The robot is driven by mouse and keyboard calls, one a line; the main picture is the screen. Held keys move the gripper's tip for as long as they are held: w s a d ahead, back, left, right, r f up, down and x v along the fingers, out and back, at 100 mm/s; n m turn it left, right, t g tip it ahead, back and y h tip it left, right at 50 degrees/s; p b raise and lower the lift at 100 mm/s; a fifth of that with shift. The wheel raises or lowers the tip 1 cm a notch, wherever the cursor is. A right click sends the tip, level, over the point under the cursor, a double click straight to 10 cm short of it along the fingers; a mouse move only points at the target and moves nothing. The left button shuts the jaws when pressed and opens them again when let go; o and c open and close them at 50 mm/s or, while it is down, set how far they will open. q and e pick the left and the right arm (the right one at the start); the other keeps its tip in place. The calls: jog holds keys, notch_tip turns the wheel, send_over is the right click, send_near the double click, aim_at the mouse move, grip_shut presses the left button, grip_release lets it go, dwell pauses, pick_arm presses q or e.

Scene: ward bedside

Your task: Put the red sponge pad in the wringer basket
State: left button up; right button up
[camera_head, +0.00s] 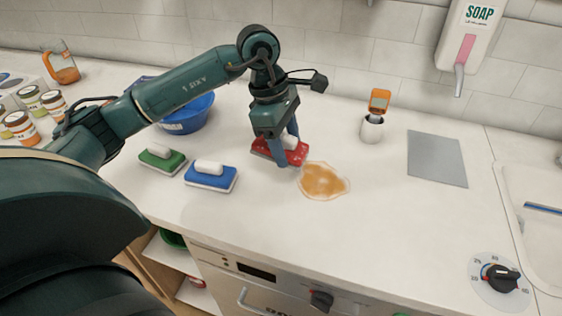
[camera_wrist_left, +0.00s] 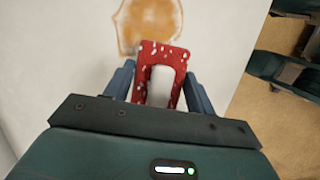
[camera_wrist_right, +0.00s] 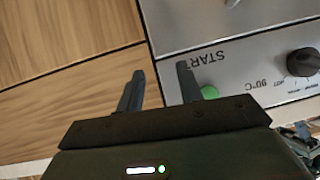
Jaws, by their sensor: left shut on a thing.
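The red sponge pad (camera_head: 293,155) with a white handle (camera_wrist_left: 161,86) is under my left gripper (camera_head: 286,152), beside a brown spill (camera_head: 324,181). Pale specks dot its red top. In the left wrist view my left gripper (camera_wrist_left: 160,88) has its fingers on either side of the handle and is shut on it. I cannot tell whether the pad touches the counter. A blue bowl-shaped container (camera_head: 188,117), perhaps the wringer basket, stands behind my left arm, partly hidden. My right gripper (camera_wrist_right: 158,85) is open and empty in front of the appliance, outside the head view.
A green pad (camera_head: 162,160) and a blue pad (camera_head: 211,177) lie left on the counter. An orange-topped tool stands in a white holder (camera_head: 372,130). A grey mat (camera_head: 437,158) and sink (camera_head: 540,215) are right. Jars (camera_head: 20,128) stand far left.

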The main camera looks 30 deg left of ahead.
pick_arm(q)
jog(key=w+a+r+n+t+y+b, duration=0.15)
jog(key=a+n, duration=0.25)
jog(key=n, duration=0.5)
jog(key=w+a+r+n+t+y+b, duration=0.15)
jog(key=a+n, duration=0.25)
jog(key=n, duration=0.6)
jog(key=shift+y, duration=0.4)
notch_tip(320, 180, down, 10)
jog(key=shift+d+f, duration=0.1)
jog(key=shift+f, duration=0.1)
jog(key=shift+f, duration=0.25)
jog(key=o, duration=0.9)
jog(key=shift+r, duration=0.15)
